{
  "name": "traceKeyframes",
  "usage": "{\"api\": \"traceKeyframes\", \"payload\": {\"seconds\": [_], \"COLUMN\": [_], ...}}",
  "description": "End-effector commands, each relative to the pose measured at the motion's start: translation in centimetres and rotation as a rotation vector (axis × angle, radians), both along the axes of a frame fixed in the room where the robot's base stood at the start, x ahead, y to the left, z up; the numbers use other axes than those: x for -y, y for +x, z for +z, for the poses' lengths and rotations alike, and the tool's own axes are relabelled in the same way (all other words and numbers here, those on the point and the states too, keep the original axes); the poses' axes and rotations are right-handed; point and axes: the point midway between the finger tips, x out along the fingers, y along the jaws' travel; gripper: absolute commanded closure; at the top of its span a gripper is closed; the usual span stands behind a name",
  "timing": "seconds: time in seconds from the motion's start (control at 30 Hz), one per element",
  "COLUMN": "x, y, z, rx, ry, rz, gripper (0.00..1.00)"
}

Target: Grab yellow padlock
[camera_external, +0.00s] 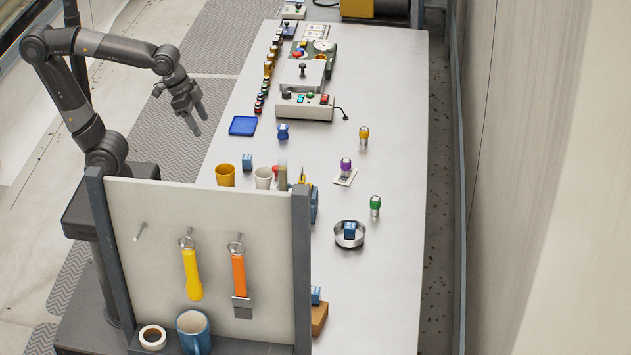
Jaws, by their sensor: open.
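A small yellow-orange item with a grey lower part (364,133) stands upright on the right half of the long white table; it may be the yellow padlock, but it is too small to be sure. Another yellow piece (303,182) shows near the middle of the table, partly hidden behind the upright board. My gripper (199,121) is open and empty, pointing down in the air left of the table, well apart from both yellow things.
Similar small purple (346,165) and green (375,203) items stand nearby. Cups (225,176), a blue tray (243,126) and a metal dish (349,234) are on the table (390,90). A board (215,260) with hanging tools stands in front. The table's right side is mostly clear.

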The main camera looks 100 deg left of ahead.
Motion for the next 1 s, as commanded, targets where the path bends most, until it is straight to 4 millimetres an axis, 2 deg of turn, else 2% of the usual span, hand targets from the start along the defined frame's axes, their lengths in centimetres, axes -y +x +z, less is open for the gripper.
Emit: {"api": "traceKeyframes", "payload": {"seconds": [0.03,0.23,0.47,0.67,0.8,1.0], "x": [-0.3,-1.4,-3.0,-4.8,-6.0,-7.4], "y": [1.5,7.2,13.8,19.3,22.8,26.1], "z": [0.0,-0.3,-2.4,-5.6,-8.5,-12.0], "rx": [-0.024,-0.102,-0.192,-0.270,-0.324,-0.376], "ry": [0.001,0.002,0.002,-0.003,-0.008,-0.014], "rz": [0.003,0.009,0.015,0.020,0.022,0.025], "gripper": [0.38,0.38,0.38,0.38,0.38,0.38]}}
